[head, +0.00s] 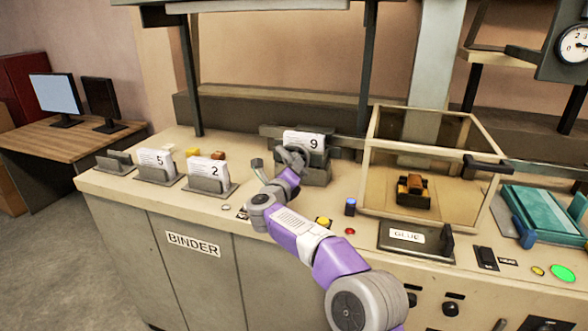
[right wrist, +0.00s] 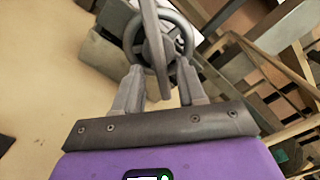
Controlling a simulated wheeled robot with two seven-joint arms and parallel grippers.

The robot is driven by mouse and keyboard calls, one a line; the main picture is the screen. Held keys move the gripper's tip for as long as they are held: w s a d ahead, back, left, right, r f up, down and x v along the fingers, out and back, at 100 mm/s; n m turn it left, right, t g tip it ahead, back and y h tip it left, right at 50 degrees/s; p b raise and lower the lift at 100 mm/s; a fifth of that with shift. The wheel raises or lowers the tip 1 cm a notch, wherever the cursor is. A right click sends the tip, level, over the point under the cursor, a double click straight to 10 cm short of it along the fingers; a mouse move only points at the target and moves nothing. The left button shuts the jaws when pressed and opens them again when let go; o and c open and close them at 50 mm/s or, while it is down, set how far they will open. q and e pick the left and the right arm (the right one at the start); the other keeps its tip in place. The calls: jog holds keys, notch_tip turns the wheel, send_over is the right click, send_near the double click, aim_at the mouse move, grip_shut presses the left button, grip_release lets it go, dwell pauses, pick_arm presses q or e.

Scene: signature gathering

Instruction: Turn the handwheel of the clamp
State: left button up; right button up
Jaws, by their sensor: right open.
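The clamp (head: 318,172) stands on the bench and holds a paper stack marked 9 (head: 304,141). Its grey spoked handwheel (right wrist: 187,42) shows best in the right wrist view, just ahead of my right fingers. In the head view my gripper and wrist largely cover the wheel. My right gripper (head: 291,158) is at the clamp's front left; it also shows in the right wrist view (right wrist: 160,84), open, with its fingertips near the wheel's lower rim. I cannot tell whether they touch it. My left gripper is not in view.
Paper stacks marked 5 (head: 156,160) and 2 (head: 207,170) stand in holders to the left. A glass-walled case (head: 440,155) is right of the clamp. A curved grey piece (head: 257,169) sits left of my gripper. Buttons (head: 323,222) line the front of the bench.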

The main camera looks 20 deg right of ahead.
jog(key=v, duration=0.6)
jog(key=shift+s+a, duration=0.2)
jog(key=shift+s, duration=0.1)
